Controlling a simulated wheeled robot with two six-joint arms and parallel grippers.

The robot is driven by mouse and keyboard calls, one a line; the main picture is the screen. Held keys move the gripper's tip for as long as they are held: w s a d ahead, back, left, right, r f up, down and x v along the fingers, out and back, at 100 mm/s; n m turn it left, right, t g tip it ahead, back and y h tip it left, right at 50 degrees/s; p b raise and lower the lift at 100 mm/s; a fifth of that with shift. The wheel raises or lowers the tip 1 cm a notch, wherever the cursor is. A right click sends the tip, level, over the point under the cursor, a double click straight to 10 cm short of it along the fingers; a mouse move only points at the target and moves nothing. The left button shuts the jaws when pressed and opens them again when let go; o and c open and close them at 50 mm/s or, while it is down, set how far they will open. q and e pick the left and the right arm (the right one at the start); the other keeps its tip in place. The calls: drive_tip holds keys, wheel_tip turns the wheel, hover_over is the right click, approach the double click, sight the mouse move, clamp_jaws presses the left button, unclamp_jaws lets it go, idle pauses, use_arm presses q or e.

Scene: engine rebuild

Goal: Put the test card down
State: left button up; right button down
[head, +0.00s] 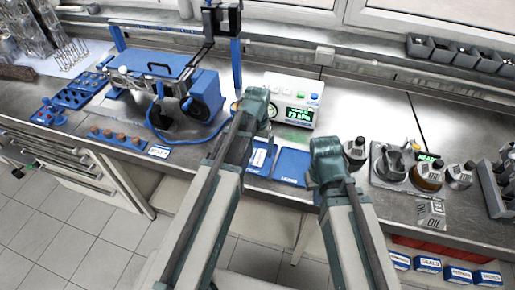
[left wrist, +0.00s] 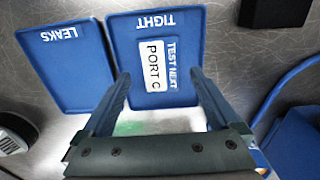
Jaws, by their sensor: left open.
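The test card (left wrist: 153,66), white with a blue strip and marked PORT C, appears to lie flat on the blue TIGHT pad (left wrist: 185,22) in the left wrist view. It also shows in the head view (head: 259,157). My left gripper (left wrist: 160,74) is open, its two fingers apart on either side of the card's near end; I see no finger touching it. In the head view my left gripper (head: 256,104) is above the bench, its fingertips hidden. My right gripper (head: 328,158) is over the bench's front, its jaws hidden behind the wrist.
The blue LEAKS pad (left wrist: 68,65) lies beside the TIGHT pad, bare where seen. A white gauge box (head: 293,100) with a green display stands behind the pads. A blue test rig (head: 170,75) with a hose is to the left; metal parts (head: 395,163) stand at right.

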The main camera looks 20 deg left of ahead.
sight(257, 157)
use_arm(q)
wheel_tip(257, 157, up, 12)
drive_tip(key=p, duration=1.1)
drive_tip(key=s+d+m+y, duration=0.1)
drive_tip(key=s+d+m, duration=0.2)
drive_tip(key=s+d, duration=0.7)
drive_tip(key=s, duration=0.4)
drive_tip(key=shift+s+d+f, duration=0.15)
drive_tip(key=shift+d, duration=0.1)
wheel_tip(257, 157, down, 7)
drive_tip(key=b, duration=0.7)
